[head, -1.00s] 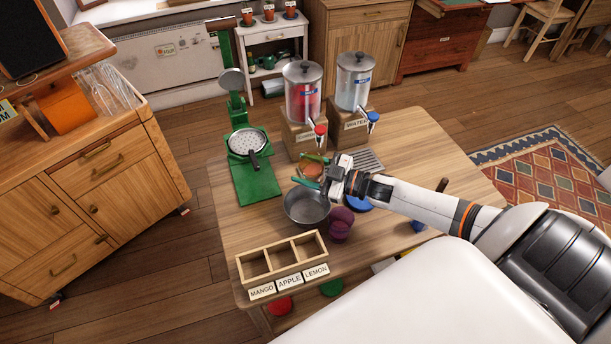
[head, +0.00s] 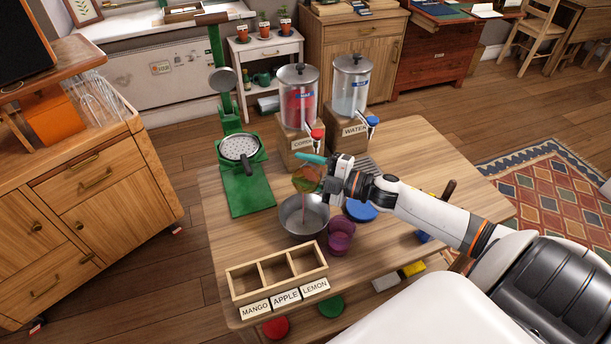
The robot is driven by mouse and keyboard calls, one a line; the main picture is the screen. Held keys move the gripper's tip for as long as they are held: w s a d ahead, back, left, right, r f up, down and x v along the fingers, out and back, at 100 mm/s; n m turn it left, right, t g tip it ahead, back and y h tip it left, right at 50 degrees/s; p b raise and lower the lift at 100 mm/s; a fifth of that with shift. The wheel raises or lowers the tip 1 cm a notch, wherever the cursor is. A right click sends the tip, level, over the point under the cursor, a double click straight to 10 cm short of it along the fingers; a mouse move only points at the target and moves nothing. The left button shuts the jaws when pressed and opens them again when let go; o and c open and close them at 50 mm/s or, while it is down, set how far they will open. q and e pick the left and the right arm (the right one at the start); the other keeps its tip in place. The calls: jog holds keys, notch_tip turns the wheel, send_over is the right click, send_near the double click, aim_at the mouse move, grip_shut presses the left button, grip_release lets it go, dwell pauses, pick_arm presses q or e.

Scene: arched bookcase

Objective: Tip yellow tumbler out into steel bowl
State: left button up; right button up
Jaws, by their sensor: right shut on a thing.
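My right gripper (head: 325,174) is shut on the yellow tumbler (head: 306,180), a see-through cup that looks amber and greenish here. It holds the tumbler strongly tilted above the steel bowl (head: 291,222). A thin reddish stream runs down from the tumbler into the bowl. The bowl stands upright on the wooden table, behind the divided wooden box. How much is left in the tumbler is too small to tell. My left gripper is not in view.
The box (head: 279,270) labelled mango, apple and lemon is in front. A green press (head: 243,175) and two dispensers (head: 298,100) stand behind. The table's right part is fairly clear.

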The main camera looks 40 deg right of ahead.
aim_at(301, 167)
jog(key=shift+n+b, duration=1.15)
jog(key=shift+n, duration=0.05)
jog(key=shift+a+r+n, duration=0.15)
jog(key=shift+r+n, duration=0.15)
jog(key=shift+n, duration=0.2)
jog(key=shift+s+a+r+n, duration=0.2)
jog(key=shift+n, duration=0.4)
jog(key=n, duration=0.2)
jog(key=a+r+n, duration=0.1)
jog(key=n, duration=0.1)
jog(key=s+r+n, duration=0.1)
jog(key=n, duration=0.1)
jog(key=shift+a+r+b, duration=0.25)
jog(key=shift+a+b, duration=0.05)
jog(key=shift+b, duration=0.05)
